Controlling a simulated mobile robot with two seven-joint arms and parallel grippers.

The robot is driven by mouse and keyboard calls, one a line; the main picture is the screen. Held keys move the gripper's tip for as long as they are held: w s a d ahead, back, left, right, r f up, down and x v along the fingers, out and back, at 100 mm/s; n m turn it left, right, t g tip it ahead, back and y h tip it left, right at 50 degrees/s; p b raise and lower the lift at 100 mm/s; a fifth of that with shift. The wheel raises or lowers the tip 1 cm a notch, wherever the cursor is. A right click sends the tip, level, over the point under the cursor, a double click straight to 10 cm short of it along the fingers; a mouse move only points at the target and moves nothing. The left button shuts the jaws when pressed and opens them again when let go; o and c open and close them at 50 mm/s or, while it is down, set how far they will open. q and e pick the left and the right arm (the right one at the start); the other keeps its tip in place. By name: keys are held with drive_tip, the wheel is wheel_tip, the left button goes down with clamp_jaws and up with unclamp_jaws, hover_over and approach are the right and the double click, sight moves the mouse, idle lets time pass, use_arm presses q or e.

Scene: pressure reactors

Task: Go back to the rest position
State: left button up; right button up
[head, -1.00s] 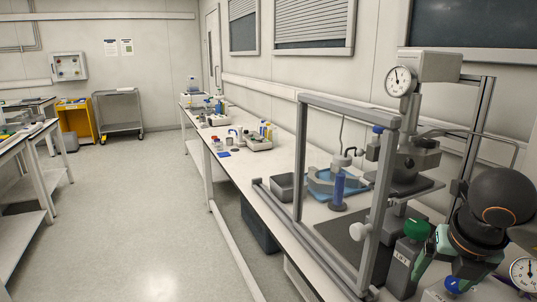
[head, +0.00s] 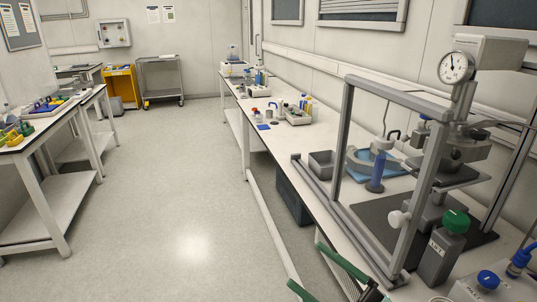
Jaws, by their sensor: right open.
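My right gripper (head: 306,265) shows at the bottom of the head view, right of centre. Its two green fingers are spread apart with nothing between them. It appears in front of the near edge of the long white bench (head: 270,160). The rest of the right arm is out of the picture, apart from a dark part at the bottom edge. My left gripper is not in view.
White tables stand left. The floor (head: 170,200) between is clear.

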drive_tip(key=w+d+f+m+t+h, duration=0.2)
drive_tip(key=d+f+m+t+h, duration=0.3)
drive_tip(key=f+m+h, duration=0.55)
use_arm(q)
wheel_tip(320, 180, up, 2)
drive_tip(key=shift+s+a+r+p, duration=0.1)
drive_tip(key=shift+p, duration=0.8)
use_arm(e)
drive_tip(key=s+d+f+m+g+h, duration=0.2)
drive_tip(key=s+f+m, duration=0.1)
drive_tip(key=f, duration=0.5)
drive_tip(key=s+d+f+m+g+h, duration=0.2)
drive_tip(key=s+f+m+g+h, duration=0.1)
drive_tip(key=s+f, duration=0.2)
wheel_tip(320, 180, down, 3)
drive_tip(key=shift+s+r, duration=0.1)
drive_tip(key=shift+s, duration=0.2)
drive_tip(key=s+f+g, duration=0.1)
drive_tip(key=s+f, duration=0.1)
drive_tip(key=s+f+m+g, duration=0.1)
drive_tip(key=s+f, duration=0.1)
drive_tip(key=s+f+g, duration=0.1)
drive_tip(key=s+f, duration=0.1)
drive_tip(key=s, duration=0.1)
drive_tip(key=shift+a+m+g+h, duration=0.15)
drive_tip(key=shift+m+g+h, duration=0.1)
drive_tip(key=shift+m+g, duration=0.1)
